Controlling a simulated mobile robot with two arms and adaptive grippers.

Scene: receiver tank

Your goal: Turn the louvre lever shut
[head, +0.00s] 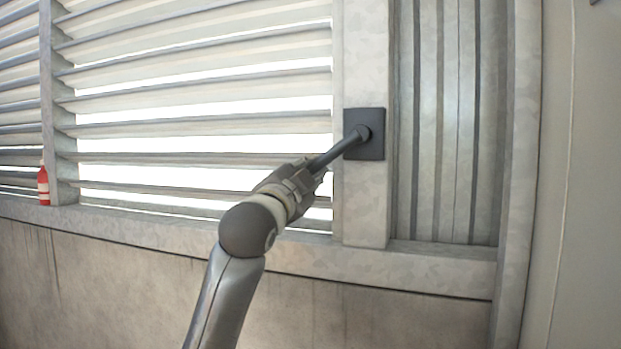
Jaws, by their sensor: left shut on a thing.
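The louvre lever (342,147) is a dark bar on a dark square plate (371,149) fixed to a pale post. It points down and to the left from its pivot. My left gripper (316,168) is shut on the lever's lower end; the arm comes up from the bottom of the view. The gripper's fingers hide the lever's end. The louvres (200,105) left of the post have slanted slats with bright gaps between them. My right gripper is not in the view.
A red bottle (44,186) with a pale band stands on the sill at the far left. A pale ledge (420,268) runs below the louvres and post. A ribbed panel (447,120) fills the bay to the right. The space right of my left arm is clear.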

